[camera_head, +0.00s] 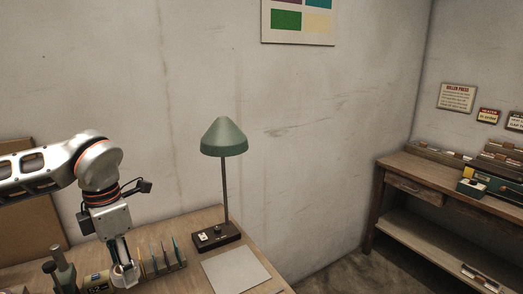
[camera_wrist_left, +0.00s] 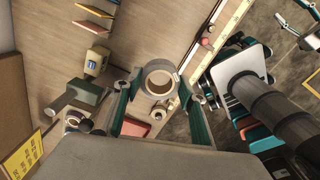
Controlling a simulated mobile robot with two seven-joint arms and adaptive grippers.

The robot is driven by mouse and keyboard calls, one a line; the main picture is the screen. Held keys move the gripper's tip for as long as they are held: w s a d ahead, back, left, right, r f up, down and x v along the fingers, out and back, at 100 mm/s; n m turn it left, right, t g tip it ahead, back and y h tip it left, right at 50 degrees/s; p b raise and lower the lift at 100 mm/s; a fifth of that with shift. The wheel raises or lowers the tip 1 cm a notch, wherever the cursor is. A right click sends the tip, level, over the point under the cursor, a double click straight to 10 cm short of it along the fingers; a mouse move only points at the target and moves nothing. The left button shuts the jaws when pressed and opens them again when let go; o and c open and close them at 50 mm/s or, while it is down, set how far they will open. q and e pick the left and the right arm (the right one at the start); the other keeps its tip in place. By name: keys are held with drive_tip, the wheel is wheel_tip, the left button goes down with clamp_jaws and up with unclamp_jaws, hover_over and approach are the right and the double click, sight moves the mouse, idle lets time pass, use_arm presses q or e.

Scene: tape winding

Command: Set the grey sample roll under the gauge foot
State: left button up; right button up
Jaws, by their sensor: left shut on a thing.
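My left gripper (camera_head: 125,273) is low over the wooden bench in the head view. The left wrist view shows its two green fingers (camera_wrist_left: 158,99) shut on the grey sample roll (camera_wrist_left: 158,93), one on each side. The roll's open bore faces the wrist camera. In the head view the fingers mostly hide the roll. A green block with a grey cylinder (camera_wrist_left: 88,95) stands to the left in the wrist view; a green upright shape (camera_head: 64,270) shows left of the gripper in the head view. I cannot tell which part is the gauge foot.
Several upright coloured dividers (camera_head: 166,254) are right of the gripper. A green lamp (camera_head: 224,137) and a pale sheet (camera_head: 236,270) occupy the bench's right side. A side bench (camera_head: 400,183) is far right.

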use_arm(q)
drive_tip(key=f+m, duration=0.1)
drive_tip(key=m, duration=0.2)
drive_tip(key=d+f+m, duration=0.1)
drive_tip(key=m, duration=0.2)
drive_tip(key=s+d+f+m, duration=0.1)
drive_tip(key=m, duration=0.3)
drive_tip(key=shift+d, duration=0.1)
drive_tip(key=s+d+f+m, duration=0.2)
drive_tip(key=d+f+m, duration=0.1)
drive_tip(key=m, duration=1.4)
drive_tip(key=shift+s+d+f, duration=0.2)
drive_tip(key=shift+d+f, duration=0.05)
drive_tip(key=shift+f, duration=0.45)
drive_tip(key=shift+s, duration=0.1)
